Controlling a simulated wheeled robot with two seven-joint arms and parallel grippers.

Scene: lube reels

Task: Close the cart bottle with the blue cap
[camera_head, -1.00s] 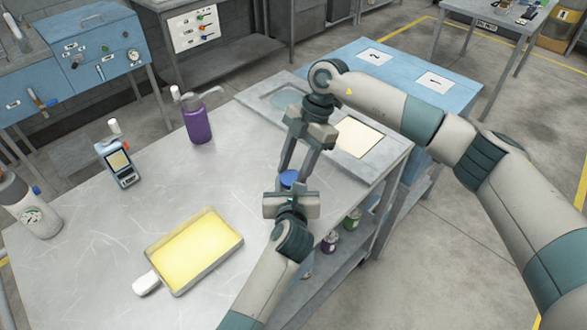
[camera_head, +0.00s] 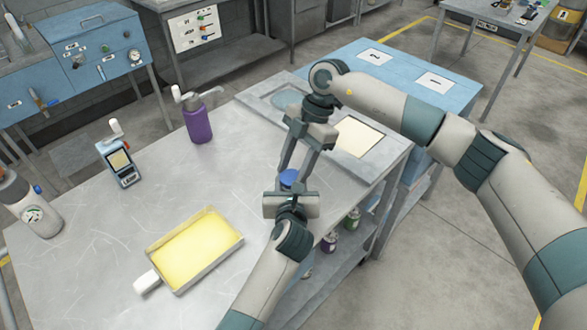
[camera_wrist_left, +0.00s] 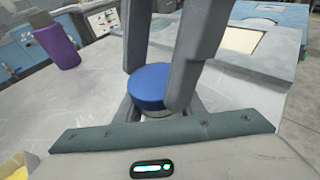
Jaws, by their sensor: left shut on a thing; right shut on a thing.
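The blue cap (camera_head: 289,177) is between the fingertips of my right gripper (camera_head: 293,168), which reaches down from above and is shut on it. In the left wrist view the cap (camera_wrist_left: 149,85) lies level between the right gripper's two grey fingers. Directly under it a small pale part of the cart bottle (camera_wrist_left: 157,113) shows; I cannot tell whether the cap touches it or is seated. My left gripper (camera_head: 290,192) comes in from the front, just below the cap, and is shut on the bottle. Most of the bottle is hidden by the grippers.
A yellow-filled tray (camera_head: 194,251) lies on the metal table at the left front. Small jars (camera_head: 351,219) sit on a lower shelf at right.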

